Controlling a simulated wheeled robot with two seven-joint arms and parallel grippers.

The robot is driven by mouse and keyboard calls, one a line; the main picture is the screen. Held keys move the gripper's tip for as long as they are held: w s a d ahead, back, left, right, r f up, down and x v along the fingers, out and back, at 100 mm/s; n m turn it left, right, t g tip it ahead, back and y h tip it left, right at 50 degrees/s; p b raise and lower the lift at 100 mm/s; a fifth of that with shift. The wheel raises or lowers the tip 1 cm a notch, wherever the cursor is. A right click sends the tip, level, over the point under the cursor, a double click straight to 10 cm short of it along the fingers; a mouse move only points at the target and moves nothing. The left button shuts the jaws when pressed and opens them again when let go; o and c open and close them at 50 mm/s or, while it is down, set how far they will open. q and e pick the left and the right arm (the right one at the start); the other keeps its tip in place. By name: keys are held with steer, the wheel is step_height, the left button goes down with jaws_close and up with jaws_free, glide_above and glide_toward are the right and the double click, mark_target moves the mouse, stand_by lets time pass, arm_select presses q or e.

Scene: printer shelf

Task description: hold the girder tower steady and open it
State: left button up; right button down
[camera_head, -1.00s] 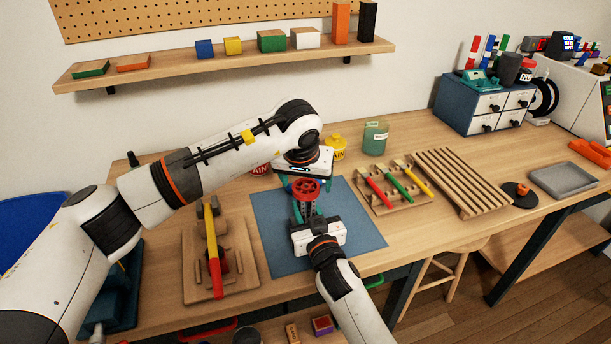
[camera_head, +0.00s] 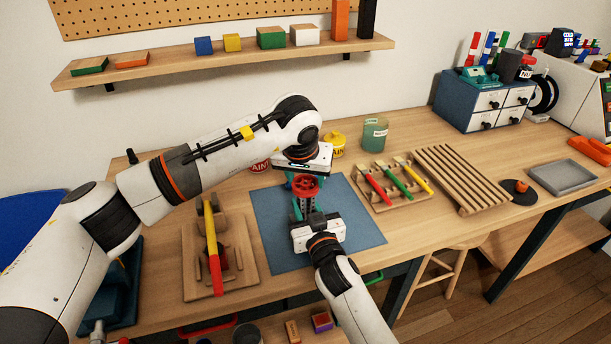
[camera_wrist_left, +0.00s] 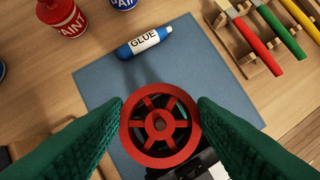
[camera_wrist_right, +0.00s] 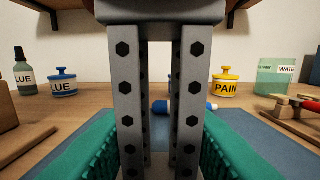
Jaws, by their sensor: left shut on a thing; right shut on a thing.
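The girder tower (camera_wrist_right: 128,90) stands upright on the blue mat (camera_head: 350,240). It has grey girder legs with dark bolts, and a red spoked wheel (camera_wrist_left: 160,125) on top. The wheel also shows in the head view (camera_head: 306,186). My left gripper (camera_wrist_left: 160,122) comes from above, its green fingers shut on the red wheel at its two sides. My right gripper (camera_wrist_right: 160,150) comes from the front, lower down, its green fingers shut on the grey legs. The tower's lower end is hidden in the head view by my right gripper.
A blue glue tube (camera_wrist_left: 145,42) lies on the mat behind the tower. A brush rack (camera_head: 392,190) and a slatted rack (camera_head: 460,180) stand right of the mat. A wooden board with a red-and-yellow tool (camera_head: 213,255) is at left. Paint pots stand behind. The mat's front right is clear.

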mark_target(306, 181)
arm_select(q)
steer(key=shift+r, duration=0.1)
steer(key=shift+r, duration=1)
steer(key=shift+r, duration=2)
arm_select(e)
steer(key=c, duration=0.9)
jaws_free()
